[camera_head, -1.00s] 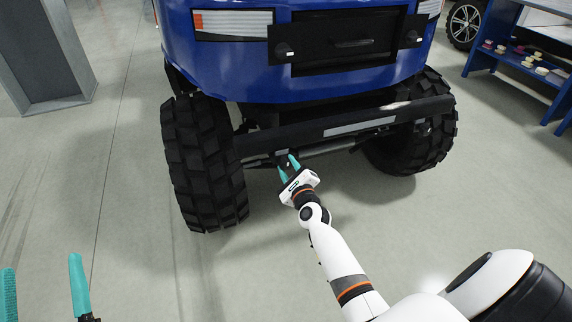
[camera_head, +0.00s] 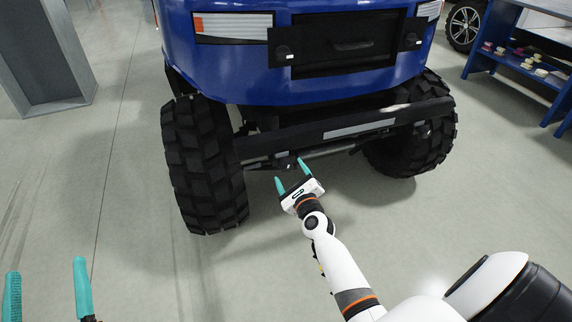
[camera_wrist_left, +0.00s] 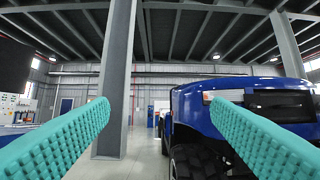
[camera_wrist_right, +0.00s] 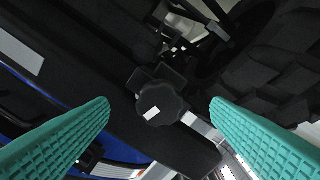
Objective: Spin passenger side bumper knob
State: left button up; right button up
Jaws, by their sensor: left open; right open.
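A dark lobed knob (camera_wrist_right: 160,103) with a small white mark shows in the right wrist view, on the black bumper of the blue vehicle. My right gripper (camera_head: 291,173) is open at the bumper (camera_head: 335,130), below its lower edge. In the right wrist view its teal fingers (camera_wrist_right: 160,103) stand on either side of the knob, which lies ahead and between them; I see no contact. In the head view the knob is too small and dark to make out clearly. My left gripper (camera_head: 46,268) is open and empty at the lower left, away from the vehicle.
Large black tyres (camera_head: 205,165) and (camera_head: 412,130) flank the bumper. A dark front panel (camera_head: 345,45) with two small round knobs sits above it. A grey pillar (camera_head: 45,55) stands left and a blue shelf (camera_head: 520,65) right. The floor between is clear.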

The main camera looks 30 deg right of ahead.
pick_arm(q)
jog(key=shift+w+a+f+g+y, duration=0.1)
jog(key=shift+w+f+g+y, duration=0.15)
jog(key=shift+f+g, duration=0.3)
jog(key=shift+w+f+g+y, duration=0.2)
jog(key=shift+f+g, duration=0.15)
jog(key=shift+f, duration=0.25)
pick_arm(e)
jog(key=shift+v, duration=1.8)
